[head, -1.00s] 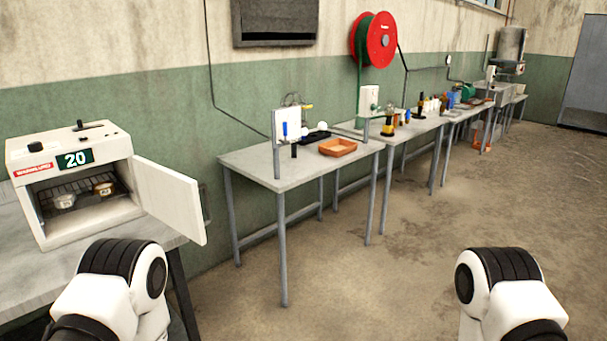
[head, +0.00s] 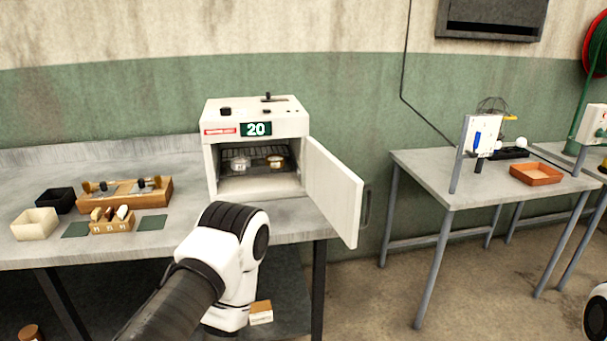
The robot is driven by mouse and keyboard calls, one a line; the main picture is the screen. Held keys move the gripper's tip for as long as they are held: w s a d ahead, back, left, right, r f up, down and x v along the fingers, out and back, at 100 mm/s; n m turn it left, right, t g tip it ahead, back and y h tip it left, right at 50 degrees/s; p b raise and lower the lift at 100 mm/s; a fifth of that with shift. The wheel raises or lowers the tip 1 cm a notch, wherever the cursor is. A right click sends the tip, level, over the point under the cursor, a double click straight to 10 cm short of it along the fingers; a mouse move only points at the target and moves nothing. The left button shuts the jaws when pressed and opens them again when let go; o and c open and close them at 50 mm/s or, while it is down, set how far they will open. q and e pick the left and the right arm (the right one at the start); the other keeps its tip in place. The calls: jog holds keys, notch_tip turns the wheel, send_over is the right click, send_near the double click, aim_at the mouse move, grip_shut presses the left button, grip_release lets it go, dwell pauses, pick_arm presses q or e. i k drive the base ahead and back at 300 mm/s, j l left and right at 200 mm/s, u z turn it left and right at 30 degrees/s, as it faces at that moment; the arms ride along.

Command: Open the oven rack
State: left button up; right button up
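The white oven (head: 257,122) marked 20 stands on the grey table in the middle of the head view. Its door (head: 334,191) is swung open to the right. The wire oven rack (head: 252,154) is inside the oven, with a silver tin (head: 240,163) and a brownish tin (head: 276,161) on or near it. My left arm reaches up in front of the table below the oven, but its gripper is out of sight. Only a bit of my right arm shows at the lower right edge, and its gripper is out of view.
The oven's table (head: 180,236) also holds a wooden tray (head: 160,190), a black bin (head: 55,199), a cream bin (head: 35,224) and a small wooden holder (head: 112,223). A second table (head: 440,178) with an orange tray (head: 536,173) stands to the right, across a floor gap.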

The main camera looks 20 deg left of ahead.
aim_at(257, 169)
jog(key=i+l+u, duration=0.65)
jog(key=u, duration=0.15)
jog(key=i+l+u, duration=0.5)
jog(key=l, duration=0.2)
jog(key=i+l+u, duration=0.1)
jog(key=l+u, duration=0.4)
jog(key=l, duration=0.25)
jog(key=i+l+u, duration=0.25)
jog(key=l, duration=0.15)
jog(key=k, duration=0.1)
